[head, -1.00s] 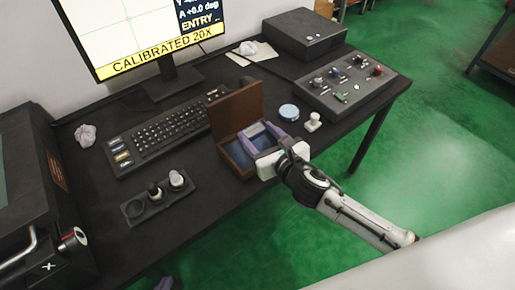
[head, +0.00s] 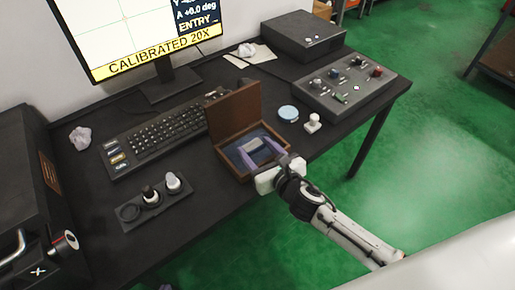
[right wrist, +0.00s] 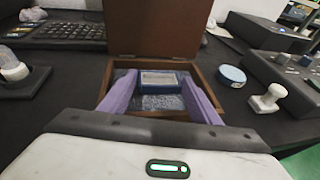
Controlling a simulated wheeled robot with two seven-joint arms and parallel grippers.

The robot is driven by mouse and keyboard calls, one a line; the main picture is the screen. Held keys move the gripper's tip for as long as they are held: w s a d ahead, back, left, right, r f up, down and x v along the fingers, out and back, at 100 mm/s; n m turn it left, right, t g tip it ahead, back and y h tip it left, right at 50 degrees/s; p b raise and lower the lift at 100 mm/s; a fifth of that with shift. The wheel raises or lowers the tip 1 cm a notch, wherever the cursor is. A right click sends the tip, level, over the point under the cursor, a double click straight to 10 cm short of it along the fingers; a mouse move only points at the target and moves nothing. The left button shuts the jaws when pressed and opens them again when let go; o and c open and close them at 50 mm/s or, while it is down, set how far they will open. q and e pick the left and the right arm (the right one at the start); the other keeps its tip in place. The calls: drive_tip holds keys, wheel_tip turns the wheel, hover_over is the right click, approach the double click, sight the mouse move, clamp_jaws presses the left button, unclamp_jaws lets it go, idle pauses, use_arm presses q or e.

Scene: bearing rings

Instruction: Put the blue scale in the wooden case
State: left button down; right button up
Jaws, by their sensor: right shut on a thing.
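The wooden case (head: 243,177) stands on the black table with its brown lid (head: 235,112) up. Its inside has a blue-grey lining. The blue scale (head: 254,146), with a grey display, is over or in the case's open tray; I cannot tell whether it touches the lining. In the right wrist view the scale (right wrist: 160,81) lies between the purple fingertips, in front of the lid. My right gripper (head: 260,153) is shut on the scale, reaching over the case's front edge.
Left of the case are a keyboard (head: 155,144) and a black holder (head: 157,205) with small bottles. To the right are a round blue tin (head: 288,113), a white stamp-like piece (head: 312,124) and a control box (head: 347,85). The table's front edge is close to the case.

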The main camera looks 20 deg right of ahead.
drive_tip(key=shift+f, duration=0.15)
drive_tip(key=o, duration=1.2)
drive_tip(key=shift+r, duration=0.2)
drive_tip(key=shift+r+p, duration=0.55)
drive_tip(key=v, duration=1.1)
drive_tip(key=s+f+m+g, duration=0.2)
drive_tip(key=s+f+m, duration=0.3)
drive_tip(key=m, duration=0.7)
drive_tip(key=s+f+m+g, duration=0.2)
drive_tip(key=s+f+m, duration=0.3)
drive_tip(key=m, duration=0.7)
drive_tip(key=s+f+m+g, duration=0.2)
drive_tip(key=s+f+m, duration=0.4)
drive_tip(key=m, duration=0.6)
drive_tip(key=shift+a, duration=0.4)
